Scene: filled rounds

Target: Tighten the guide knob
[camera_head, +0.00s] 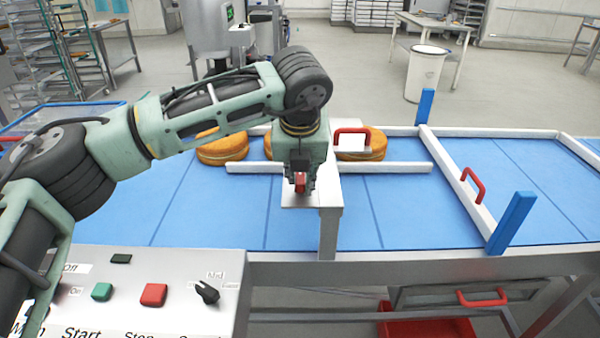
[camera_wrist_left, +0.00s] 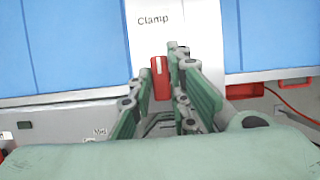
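The guide knob (camera_head: 300,183) is a small red bar on a white bracket marked "Clamp", at the front edge of the blue conveyor. In the left wrist view the knob (camera_wrist_left: 160,77) stands upright, with its long side along the bracket (camera_wrist_left: 152,48). My left gripper (camera_head: 299,180) points down over it. In the wrist view its fingers (camera_wrist_left: 157,72) are apart, one on each side of the knob. White shows between the knob and the left finger; the right finger is very close, and I cannot tell if it touches. My right gripper is out of view.
A white guide rail (camera_head: 390,168) crosses the blue belt (camera_head: 385,215), with round filled cakes (camera_head: 362,143) behind it. A control panel (camera_head: 125,270) with green and red buttons is at front left. Blue posts (camera_head: 512,222) and a red-handled frame (camera_head: 462,192) stand at right.

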